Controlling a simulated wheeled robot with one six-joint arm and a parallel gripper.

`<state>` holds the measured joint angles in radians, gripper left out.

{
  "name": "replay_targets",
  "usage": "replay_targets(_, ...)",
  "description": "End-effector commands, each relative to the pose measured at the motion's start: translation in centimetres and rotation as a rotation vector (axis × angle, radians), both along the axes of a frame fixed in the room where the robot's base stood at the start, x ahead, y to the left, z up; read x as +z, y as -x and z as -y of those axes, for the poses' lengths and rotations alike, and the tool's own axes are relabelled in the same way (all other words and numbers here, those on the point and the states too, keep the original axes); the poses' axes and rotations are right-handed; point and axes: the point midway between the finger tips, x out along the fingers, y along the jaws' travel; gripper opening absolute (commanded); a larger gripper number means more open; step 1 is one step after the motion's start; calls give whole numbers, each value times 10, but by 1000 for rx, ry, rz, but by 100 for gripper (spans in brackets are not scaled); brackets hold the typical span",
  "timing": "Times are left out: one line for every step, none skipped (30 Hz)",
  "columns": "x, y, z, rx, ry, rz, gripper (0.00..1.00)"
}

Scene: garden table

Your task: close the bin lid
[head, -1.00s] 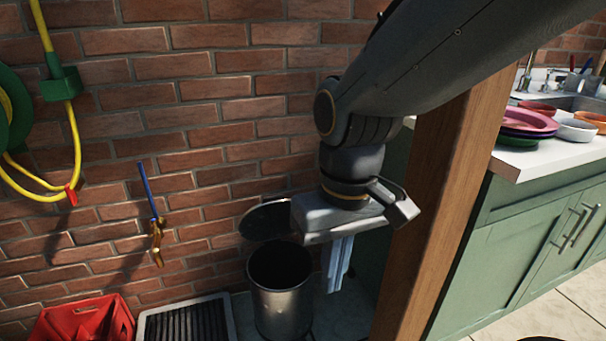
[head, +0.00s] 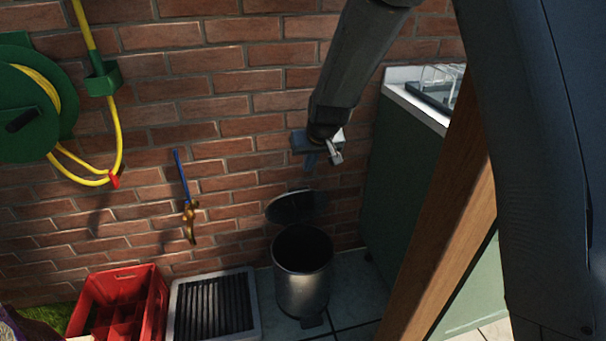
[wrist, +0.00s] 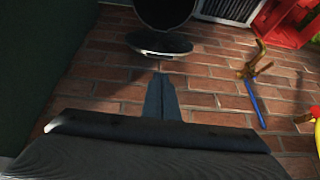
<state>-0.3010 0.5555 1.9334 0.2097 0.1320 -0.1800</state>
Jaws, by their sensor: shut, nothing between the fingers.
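The metal bin (head: 302,284) stands on the floor by the brick wall, its dark mouth open; it also shows at the top of the wrist view (wrist: 165,10). Its round lid (head: 290,206) is raised behind the mouth, toward the wall, and shows in the wrist view (wrist: 160,44) too. A pedal (head: 311,321) sticks out at the bin's foot. My gripper (head: 312,162) is above the lid and slightly to its right, near the wall and apart from the lid. In the wrist view its blue fingers (wrist: 161,98) are together with nothing between them.
A wooden post (head: 432,215) and a green cabinet (head: 400,170) stand right of the bin. A floor grate (head: 258,300) and red crate (head: 157,300) are at its left. A brass tap (head: 190,212) and hose reel (head: 62,90) are on the wall.

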Motion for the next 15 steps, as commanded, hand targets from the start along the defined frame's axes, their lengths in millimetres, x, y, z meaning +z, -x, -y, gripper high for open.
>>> replay_targets(-7,-14,-4,-2,0,22,0)
replay_targets(-11,-23,-6,-3,0,39,0)
replay_targets(-16,-33,-7,-5,0,58,0)
replay_targets(-20,-39,-9,-5,0,70,0)
replay_targets(-23,-45,-10,-6,0,82,0)
replay_targets(-27,-52,-11,-9,-1,97,0)
replay_targets(-30,-55,-11,-10,-1,104,0)
replay_targets(-31,-59,-12,-11,0,112,0)
replay_targets(-34,-63,-12,-13,0,120,0)
replay_targets(-35,-65,-13,-14,1,124,0)
replay_targets(-37,-66,-13,-13,0,127,0)
replay_targets(-39,-69,-14,-14,0,130,0)
replay_targets(-41,-70,-14,-13,1,131,0)
replay_targets(-43,-72,-14,-13,1,131,0)
replay_targets(-47,-74,-15,-13,1,131,0)
